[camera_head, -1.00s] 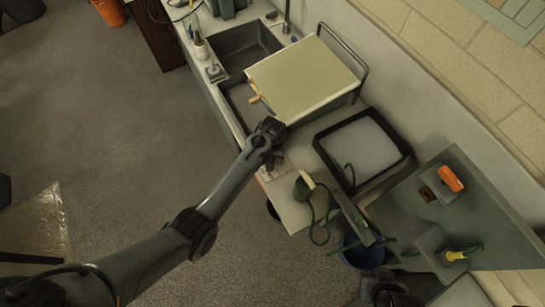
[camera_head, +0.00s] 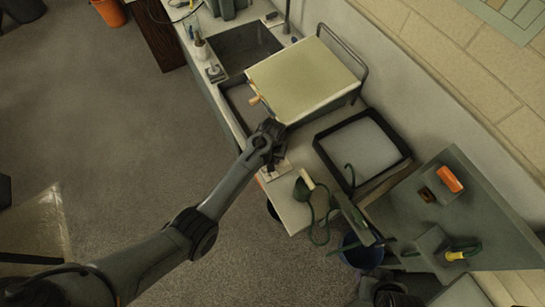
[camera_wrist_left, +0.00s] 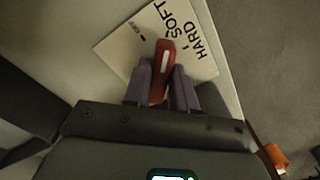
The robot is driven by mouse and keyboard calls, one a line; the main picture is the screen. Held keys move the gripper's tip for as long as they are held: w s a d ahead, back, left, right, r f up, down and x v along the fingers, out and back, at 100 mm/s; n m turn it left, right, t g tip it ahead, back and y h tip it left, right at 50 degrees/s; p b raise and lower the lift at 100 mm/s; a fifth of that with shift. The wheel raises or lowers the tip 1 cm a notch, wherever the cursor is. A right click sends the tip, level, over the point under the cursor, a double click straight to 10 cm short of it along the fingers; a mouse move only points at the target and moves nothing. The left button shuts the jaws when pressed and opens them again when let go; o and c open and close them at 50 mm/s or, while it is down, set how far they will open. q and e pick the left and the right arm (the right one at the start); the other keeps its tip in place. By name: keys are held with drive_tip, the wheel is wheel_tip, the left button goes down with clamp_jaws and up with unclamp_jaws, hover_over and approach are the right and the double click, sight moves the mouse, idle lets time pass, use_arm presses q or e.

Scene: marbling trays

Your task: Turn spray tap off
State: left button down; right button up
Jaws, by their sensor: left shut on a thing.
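A red lever (camera_wrist_left: 162,70) with a white stripe stands over a white label card (camera_wrist_left: 125,45) printed SOFT and HARD, plus a smaller word I cannot read surely. In the left wrist view my left gripper (camera_wrist_left: 163,85) has its two purple-grey fingers shut on the red lever, one on each side. The lever points up towards the lettering. In the head view my left gripper (camera_head: 270,148) is at the bench's front edge, above the label card (camera_head: 275,171), and hides the lever. A dark part of mine, perhaps the right gripper (camera_head: 390,293), shows at the bottom edge; its fingers are unclear.
A pale board (camera_head: 303,78) lies over the sink area behind my left gripper. A black-rimmed tray (camera_head: 322,142) stands to its right. A green hose with a nozzle (camera_head: 302,188) lies on the bench near a blue bucket (camera_head: 352,252). Open floor lies to the left.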

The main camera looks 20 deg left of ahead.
use_arm(q)
drive_tip(key=shift+r+n+p, duration=0.2)
drive_tip(key=shift+n+p, duration=0.75)
drive_tip(key=shift+n, duration=0.25)
drive_tip(key=shift+n+p, duration=0.4)
drive_tip(key=shift+n, duration=0.5)
drive_tip(key=shift+f+n+p, duration=0.1)
drive_tip(key=shift+n+p, duration=0.3)
drive_tip(key=shift+n, duration=0.7)
drive_tip(key=shift+f+n, duration=0.1)
drive_tip(key=shift+n, duration=0.9)
drive_tip(key=c, duration=1)
unclamp_jaws()
